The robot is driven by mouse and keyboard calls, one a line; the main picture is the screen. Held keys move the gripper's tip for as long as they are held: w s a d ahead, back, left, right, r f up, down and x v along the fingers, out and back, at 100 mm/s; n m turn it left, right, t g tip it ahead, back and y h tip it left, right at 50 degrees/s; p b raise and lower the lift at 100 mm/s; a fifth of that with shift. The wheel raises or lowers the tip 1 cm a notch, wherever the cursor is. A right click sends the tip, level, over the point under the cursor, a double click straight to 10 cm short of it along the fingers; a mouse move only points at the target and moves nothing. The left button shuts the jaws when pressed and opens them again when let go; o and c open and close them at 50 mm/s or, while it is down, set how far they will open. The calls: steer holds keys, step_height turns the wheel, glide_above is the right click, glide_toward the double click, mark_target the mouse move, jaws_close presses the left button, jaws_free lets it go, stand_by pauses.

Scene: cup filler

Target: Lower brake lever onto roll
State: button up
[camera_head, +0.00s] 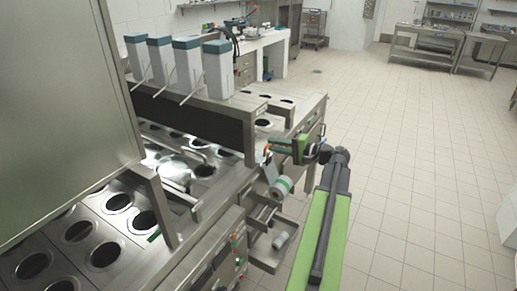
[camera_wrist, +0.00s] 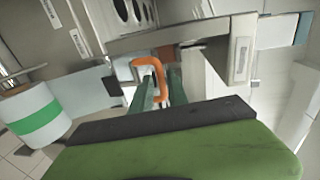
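The roll (camera_head: 282,187), white with a green stripe, sits at the machine's front side below my gripper. It also shows at the left of the wrist view (camera_wrist: 34,114). An orange, bent handle (camera_wrist: 150,66) shows in front of my fingers; it appears to belong to the brake lever, whose other parts I cannot make out clearly. The handle is a small orange spot (camera_head: 266,150) in the head view. My gripper (camera_wrist: 160,90) has its two dark green fingers apart, with part of the handle between them. I cannot tell whether they touch it. The handle is above the roll.
The steel machine (camera_head: 130,215) with round cup holes fills the left. White dispensers with teal lids (camera_head: 217,70) stand on it. A small tray (camera_head: 270,258) juts out below the roll. The tiled floor (camera_head: 420,160) to the right is open.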

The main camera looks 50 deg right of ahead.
steer(key=x, duration=0.5)
steer(key=shift+w, duration=0.15)
jaws_close()
stand_by(1.1)
